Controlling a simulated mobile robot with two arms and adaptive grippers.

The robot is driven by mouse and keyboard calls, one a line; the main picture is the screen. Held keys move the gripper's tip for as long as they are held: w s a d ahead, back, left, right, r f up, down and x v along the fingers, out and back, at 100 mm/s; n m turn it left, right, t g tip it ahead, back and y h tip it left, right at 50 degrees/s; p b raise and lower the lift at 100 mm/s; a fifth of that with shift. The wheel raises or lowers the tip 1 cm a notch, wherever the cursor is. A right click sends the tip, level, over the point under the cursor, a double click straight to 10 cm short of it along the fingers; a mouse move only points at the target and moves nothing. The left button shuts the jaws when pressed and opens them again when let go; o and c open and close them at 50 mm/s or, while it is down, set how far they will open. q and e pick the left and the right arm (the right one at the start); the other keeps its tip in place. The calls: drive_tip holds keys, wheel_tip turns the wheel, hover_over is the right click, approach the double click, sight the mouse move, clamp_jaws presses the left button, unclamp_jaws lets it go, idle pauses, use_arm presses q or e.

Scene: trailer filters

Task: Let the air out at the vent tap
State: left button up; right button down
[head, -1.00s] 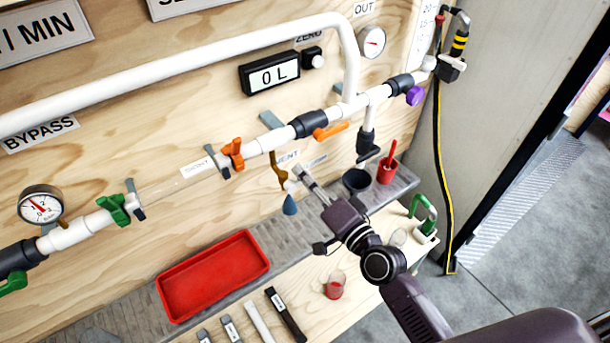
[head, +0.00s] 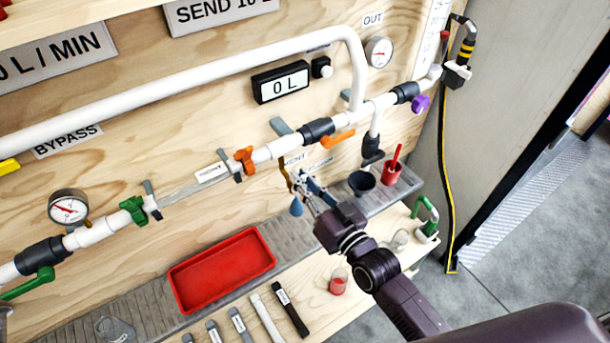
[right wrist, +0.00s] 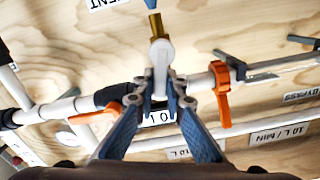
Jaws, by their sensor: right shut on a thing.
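The vent tap has a brass body (head: 285,172) on the board below the white pipe, with a blue drop-shaped end (head: 297,207) pointing down. In the right wrist view its brass stem (right wrist: 156,25) and pale handle (right wrist: 160,58) show, with the blue end cut off at the top edge. My right gripper (head: 303,187) is at the tap. In the right wrist view the blue fingers of my right gripper (right wrist: 168,88) are shut on the pale handle, one on each side. The fingers partly hide the handle in the head view. My left gripper does not show.
An orange-handled valve (head: 244,160) and an orange lever (head: 338,139) are on the pipe nearby. A dark funnel-like cup (head: 361,184) and a red cup (head: 392,174) stand right of the gripper. A red tray (head: 222,270) lies at left. The display (head: 282,82) reads 0 L.

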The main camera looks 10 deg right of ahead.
drive_tip(key=shift+s+a+n, duration=0.1)
drive_tip(key=shift+a+n, duration=0.1)
drive_tip(key=shift+n, duration=0.2)
idle(0.3)
drive_tip(key=c, duration=2)
unclamp_jaws()
drive_tip(key=shift+o, duration=0.2)
drive_tip(key=v, duration=1.2)
